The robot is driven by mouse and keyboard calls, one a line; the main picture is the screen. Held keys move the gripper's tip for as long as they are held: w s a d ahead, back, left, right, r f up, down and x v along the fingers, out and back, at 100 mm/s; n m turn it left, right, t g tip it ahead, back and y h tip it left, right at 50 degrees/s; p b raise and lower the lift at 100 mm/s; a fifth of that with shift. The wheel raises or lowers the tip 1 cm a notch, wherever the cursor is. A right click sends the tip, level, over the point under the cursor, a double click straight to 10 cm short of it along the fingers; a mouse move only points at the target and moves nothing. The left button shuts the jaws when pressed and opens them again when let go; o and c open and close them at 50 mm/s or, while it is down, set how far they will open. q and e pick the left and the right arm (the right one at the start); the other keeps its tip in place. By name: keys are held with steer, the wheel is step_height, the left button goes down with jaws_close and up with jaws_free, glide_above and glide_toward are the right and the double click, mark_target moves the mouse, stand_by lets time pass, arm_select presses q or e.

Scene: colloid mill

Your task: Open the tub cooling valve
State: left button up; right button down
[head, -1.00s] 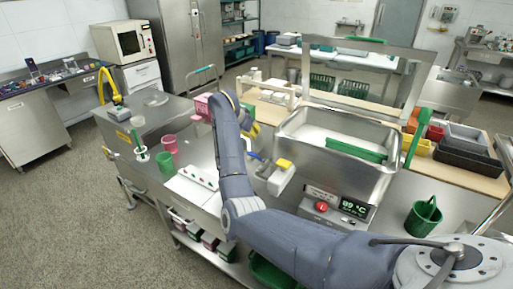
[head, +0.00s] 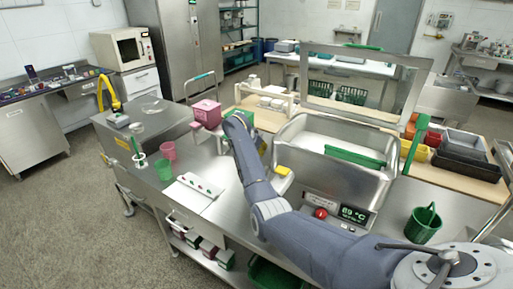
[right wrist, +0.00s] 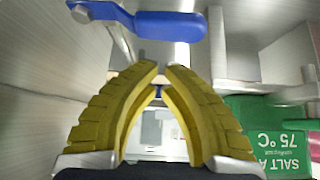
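The steel tub (head: 298,150) stands on the bench in the head view, with a temperature display (head: 354,214) and red button (head: 320,213) on its front. A blue lever handle (right wrist: 168,25) on a metal pivot crosses the top of the right wrist view; my arm hides it in the head view. My right gripper (right wrist: 162,68) has yellow fingers converging to a narrow gap at the tips, with nothing visible between them. The lever appears above the fingertips, apart from them in the picture. In the head view the arm covers these fingers. My left gripper is not in view.
A green box labelled salt (right wrist: 265,130) is right of the fingers in the wrist view. A green bucket (head: 423,225) stands right of the display.

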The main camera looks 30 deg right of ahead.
steer(key=shift+s+a, duration=0.35)
steer(key=shift+a, duration=0.55)
steer(key=shift+s+a, duration=0.3)
steer(key=shift+a, duration=0.6)
